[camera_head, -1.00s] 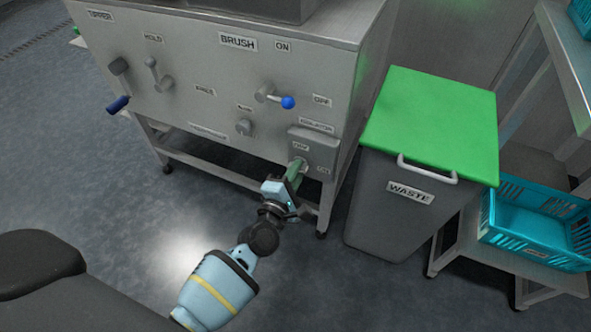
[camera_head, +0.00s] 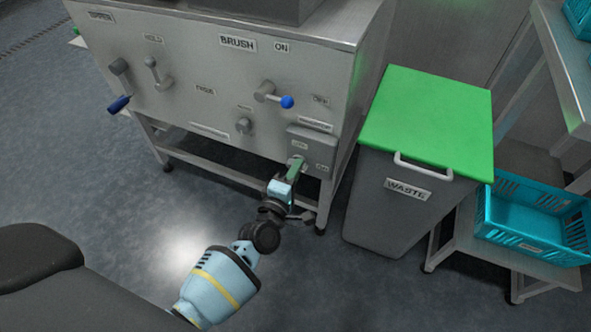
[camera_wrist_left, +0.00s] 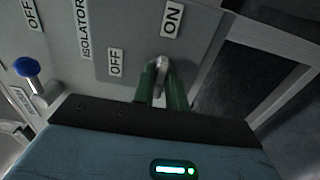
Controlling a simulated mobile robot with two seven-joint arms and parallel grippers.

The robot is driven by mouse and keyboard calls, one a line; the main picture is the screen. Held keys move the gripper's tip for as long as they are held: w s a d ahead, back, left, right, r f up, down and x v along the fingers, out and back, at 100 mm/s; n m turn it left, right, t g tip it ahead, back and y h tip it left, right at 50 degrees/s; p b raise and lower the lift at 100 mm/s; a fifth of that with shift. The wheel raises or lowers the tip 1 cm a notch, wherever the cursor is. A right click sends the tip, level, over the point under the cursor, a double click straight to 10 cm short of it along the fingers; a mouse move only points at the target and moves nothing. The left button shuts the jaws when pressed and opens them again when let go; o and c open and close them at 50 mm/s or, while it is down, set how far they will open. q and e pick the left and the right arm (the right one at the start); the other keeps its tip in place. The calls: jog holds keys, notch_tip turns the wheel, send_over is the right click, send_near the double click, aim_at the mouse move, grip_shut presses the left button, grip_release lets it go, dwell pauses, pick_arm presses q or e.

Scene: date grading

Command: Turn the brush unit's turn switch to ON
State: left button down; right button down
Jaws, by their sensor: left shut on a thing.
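The brush unit (camera_head: 200,75) is a grey metal cabinet with a BRUSH label. Low on its right is a grey isolator box (camera_head: 318,147) with OFF and ON labels. My left gripper (camera_head: 296,170) is at this box, its green fingers shut on the turn switch. In the left wrist view the switch's metal handle (camera_wrist_left: 161,76) shows between the fingertips (camera_wrist_left: 162,88). The ON label (camera_wrist_left: 172,19) lies beyond the handle and the OFF label (camera_wrist_left: 116,62) to its left. The fingers hide much of the switch, so its exact angle is unclear. My right gripper is not in view.
A lever with a blue ball (camera_head: 287,102) sticks out above the isolator box. A blue-handled crank (camera_head: 119,103) is at the far left. A grey waste bin (camera_head: 392,200) with a green lid stands close on the right, then a shelf with a teal crate (camera_head: 530,248).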

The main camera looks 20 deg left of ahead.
pick_arm(q)
jog(key=c, duration=1.6)
grip_release()
jog(key=shift+o, duration=0.8)
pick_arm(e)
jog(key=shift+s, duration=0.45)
